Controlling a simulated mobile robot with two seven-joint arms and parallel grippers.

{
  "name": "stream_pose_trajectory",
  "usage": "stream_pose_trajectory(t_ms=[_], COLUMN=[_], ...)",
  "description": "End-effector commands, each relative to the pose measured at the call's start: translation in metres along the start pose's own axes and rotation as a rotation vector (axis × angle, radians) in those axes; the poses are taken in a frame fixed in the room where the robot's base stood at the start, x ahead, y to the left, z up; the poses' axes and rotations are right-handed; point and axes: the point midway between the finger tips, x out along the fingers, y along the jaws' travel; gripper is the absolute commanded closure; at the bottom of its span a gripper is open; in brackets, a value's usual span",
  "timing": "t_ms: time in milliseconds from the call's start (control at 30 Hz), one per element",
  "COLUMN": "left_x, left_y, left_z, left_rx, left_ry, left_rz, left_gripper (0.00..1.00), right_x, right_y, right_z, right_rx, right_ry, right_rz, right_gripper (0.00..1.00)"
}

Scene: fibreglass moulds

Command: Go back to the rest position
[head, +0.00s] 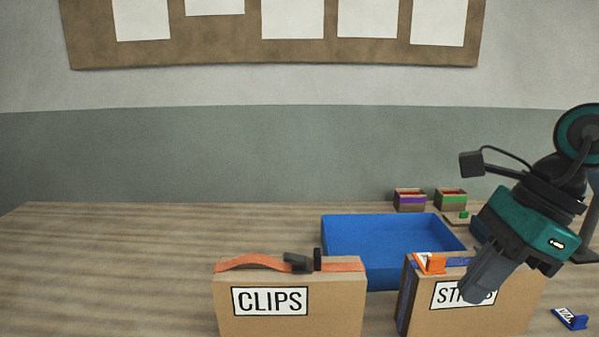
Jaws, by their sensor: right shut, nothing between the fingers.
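My right gripper (482,280) comes in from the right, pointing down and to the left. It is shut and empty, and its fingers show in front of the box lettered "ST…S" (500,315), hiding the middle letters. Whether the fingers touch that box cannot be told. An orange clip-like piece (430,263) is on the top edge of this box, left of the fingers. My left gripper is not in view.
A box lettered "CLIPS" (340,320) with an orange strap (250,261) stands left. A blue tray (345,257) is behind. Two small boxes, purple-banded (410,203) and green-banded (450,203), stand farther back. A blue piece (571,318) lies right. The table's left is clear.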

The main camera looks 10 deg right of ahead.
Motion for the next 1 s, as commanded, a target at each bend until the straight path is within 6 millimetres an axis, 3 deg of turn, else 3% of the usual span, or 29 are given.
stream_pose_trajectory(t_ms=[100, 267, 433, 567, 667, 800, 933, 967, 1000], left_x=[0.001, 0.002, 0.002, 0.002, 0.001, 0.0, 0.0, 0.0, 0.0], left_y=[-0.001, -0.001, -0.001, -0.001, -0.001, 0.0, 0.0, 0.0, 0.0], left_z=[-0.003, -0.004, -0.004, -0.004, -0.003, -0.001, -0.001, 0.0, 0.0], left_rx=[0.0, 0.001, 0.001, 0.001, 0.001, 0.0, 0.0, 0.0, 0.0], left_ry=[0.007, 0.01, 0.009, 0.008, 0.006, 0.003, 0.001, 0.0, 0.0], left_rz=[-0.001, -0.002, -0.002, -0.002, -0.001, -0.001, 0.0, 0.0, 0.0], left_gripper=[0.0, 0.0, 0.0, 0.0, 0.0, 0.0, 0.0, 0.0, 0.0], right_x=[0.016, 0.024, 0.019, 0.022, 0.034, 0.069, 0.117, 0.13, 0.147], right_y=[-0.003, -0.019, -0.048, -0.071, -0.082, -0.082, -0.058, -0.05, -0.037], right_z=[0.019, 0.043, 0.043, 0.018, -0.013, -0.063, -0.103, -0.111, -0.118], right_rx=[0.152, 0.454, 0.879, 1.252, 1.564, 2.04, 2.516, -2.546, -2.495], right_ry=[-0.268, -0.678, -1.103, -1.38, -1.558, -1.737, -1.81, 1.752, 1.613], right_rz=[0.0, 0.0, 0.006, 0.014, 0.019, 0.021, 0.01, -0.007, 0.002], right_gripper=[1.0, 1.0, 1.0, 1.0, 1.0, 1.0, 1.0, 1.0, 1.0])
